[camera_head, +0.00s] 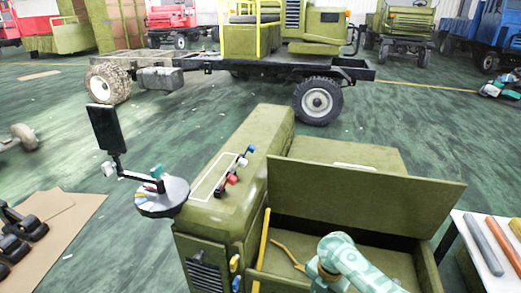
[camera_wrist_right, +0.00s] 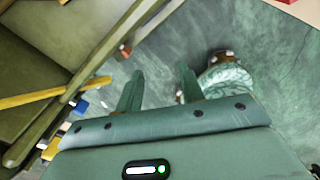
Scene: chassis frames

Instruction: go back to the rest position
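My right gripper (camera_wrist_right: 160,72) shows in the right wrist view, with its two green fingers spread apart and nothing between them. The dark green floor lies beyond the fingertips. Pale green links of my arm (camera_head: 348,265) show at the bottom right of the head view, in front of the olive chassis (camera_head: 225,215); the gripper itself does not show there. My left gripper is in neither view.
The chassis has an open compartment with a raised olive panel (camera_head: 365,195). A round disc (camera_head: 160,200) with a black screen (camera_head: 105,128) stands at its left. A yellow bar (camera_wrist_right: 50,95) is left of the right gripper. A white table (camera_head: 463,228) stands right.

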